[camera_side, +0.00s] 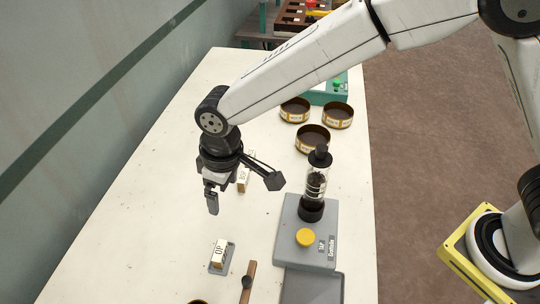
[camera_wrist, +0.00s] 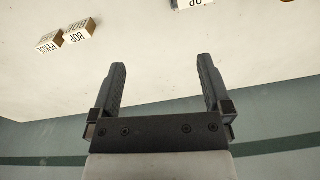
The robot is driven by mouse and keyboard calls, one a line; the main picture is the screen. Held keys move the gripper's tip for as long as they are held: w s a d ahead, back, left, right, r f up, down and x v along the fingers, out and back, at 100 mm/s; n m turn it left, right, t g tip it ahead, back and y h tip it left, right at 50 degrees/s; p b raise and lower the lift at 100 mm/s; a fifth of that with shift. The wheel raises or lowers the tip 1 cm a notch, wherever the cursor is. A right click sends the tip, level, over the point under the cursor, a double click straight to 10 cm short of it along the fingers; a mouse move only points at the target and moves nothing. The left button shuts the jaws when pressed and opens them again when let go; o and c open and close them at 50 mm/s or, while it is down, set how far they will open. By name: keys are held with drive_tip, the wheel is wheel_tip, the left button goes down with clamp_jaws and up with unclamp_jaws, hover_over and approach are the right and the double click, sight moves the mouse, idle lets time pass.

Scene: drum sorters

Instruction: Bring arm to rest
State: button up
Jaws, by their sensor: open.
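My gripper (camera_side: 212,199) hangs over the left part of the white table (camera_side: 160,195), pointing down, in the side view. In the wrist view my gripper (camera_wrist: 162,82) shows two dark fingers spread apart with nothing between them. The arm reaches in from the upper right and bends down at the wrist. The gripper is above the tabletop and touches no object that I can see.
A labelled block (camera_side: 219,251) sits in a small grey holder. Labelled blocks (camera_wrist: 78,35) also lie on the table. A grey device (camera_side: 290,232) with a yellow button (camera_side: 306,237) and a clear cylinder (camera_side: 315,182) stands right. Round tins (camera_side: 312,139) stand behind. A wall (camera_side: 90,90) borders the left.

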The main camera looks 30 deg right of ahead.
drive_tip(key=w+d+r+m+t, duration=0.1)
drive_tip(key=w+d+r+m, duration=0.15)
drive_tip(key=d, duration=0.75)
drive_tip(key=w+d+r+m+t, duration=0.1)
drive_tip(key=d+r+m+t, duration=0.15)
drive_tip(key=d, duration=0.65)
drive_tip(key=s+d+f+m, duration=0.1)
drive_tip(key=s+d+f, duration=0.1)
drive_tip(key=s+d, duration=0.4)
drive_tip(key=s+d+f+m+g, duration=0.1)
drive_tip(key=s+d+f, duration=0.2)
drive_tip(key=s+d, duration=0.4)
drive_tip(key=shift+s+d+h, duration=0.2)
drive_tip(key=shift+d+h, duration=0.15)
drive_tip(key=shift+h, duration=0.05)
drive_tip(key=shift+g, duration=0.25)
